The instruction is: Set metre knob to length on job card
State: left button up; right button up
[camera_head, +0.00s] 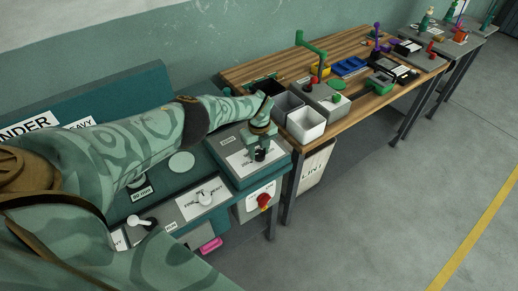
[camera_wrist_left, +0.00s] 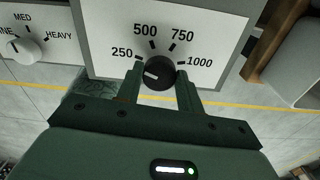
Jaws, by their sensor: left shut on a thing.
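The black metre knob (camera_wrist_left: 160,73) sits on a white dial plate (camera_wrist_left: 215,30) marked 250, 500, 750 and 1000. Its white pointer line points left, near the 250 side and a little below that tick. My left gripper (camera_wrist_left: 160,82) is shut on the knob, one finger on each side. In the head view my left gripper (camera_head: 262,145) reaches down onto the knob on the teal machine box (camera_head: 235,182). I cannot make out a job card with a readable length. My right gripper is not in view.
A white FINE-MED-HEAVY knob (camera_head: 204,197) is left of the dial box, and a red switch (camera_head: 264,201) is on its front. Open floor (camera_head: 400,210) lies to the right.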

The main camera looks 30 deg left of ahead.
pick_arm(q)
jog(key=shift+r+n, duration=0.15)
jog(key=shift+n, duration=0.55)
jog(key=o, duration=1)
notch_tip(320, 180, up, 9)
jog(key=p, duration=0.6)
notch_tip(320, 180, up, 7)
jog(key=p, duration=0.2)
send_over(259, 153)
